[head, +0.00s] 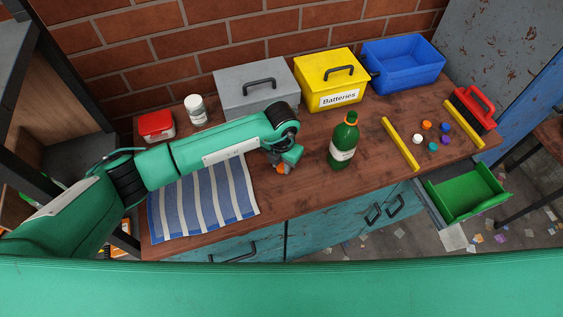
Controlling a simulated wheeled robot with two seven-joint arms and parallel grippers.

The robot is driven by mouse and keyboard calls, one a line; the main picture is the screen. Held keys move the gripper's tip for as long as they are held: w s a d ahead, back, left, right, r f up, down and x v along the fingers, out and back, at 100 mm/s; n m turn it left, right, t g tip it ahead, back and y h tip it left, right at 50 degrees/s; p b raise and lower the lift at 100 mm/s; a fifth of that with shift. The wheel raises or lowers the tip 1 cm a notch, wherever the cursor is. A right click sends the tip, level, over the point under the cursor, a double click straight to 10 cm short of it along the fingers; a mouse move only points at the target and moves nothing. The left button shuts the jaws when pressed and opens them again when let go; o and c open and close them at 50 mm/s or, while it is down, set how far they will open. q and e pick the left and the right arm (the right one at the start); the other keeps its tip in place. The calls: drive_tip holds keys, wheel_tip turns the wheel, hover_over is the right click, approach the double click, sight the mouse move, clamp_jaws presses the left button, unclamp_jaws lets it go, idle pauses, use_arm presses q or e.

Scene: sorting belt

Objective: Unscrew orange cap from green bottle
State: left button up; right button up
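The green bottle (343,148) stands upright on the wooden table, right of the middle, with a white label. An orange band (351,122) shows near its top; a separate cap is hard to make out at this size. My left gripper (283,168) points down over the table, to the left of the bottle and apart from it, near the right edge of the striped cloth. Something orange shows at its fingertips; I cannot tell whether it is a held cap or part of the gripper. The finger opening is not clear. My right gripper is out of view.
Behind stand a grey box (240,98), a yellow Batteries box (309,75) and a blue bin (427,62). Two yellow bars (401,144) flank several small coloured caps (426,125). A striped cloth (180,211) lies left; a green drawer (462,209) is open at right.

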sight(281, 166)
use_arm(q)
drive_tip(key=o, duration=0.4)
drive_tip(key=shift+o, duration=0.2)
drive_tip(key=shift+r, duration=0.25)
wheel_tip(281, 166, up, 12)
drive_tip(key=b, duration=0.1)
drive_tip(key=shift+b, duration=0.35)
drive_tip(key=shift+f, duration=0.1)
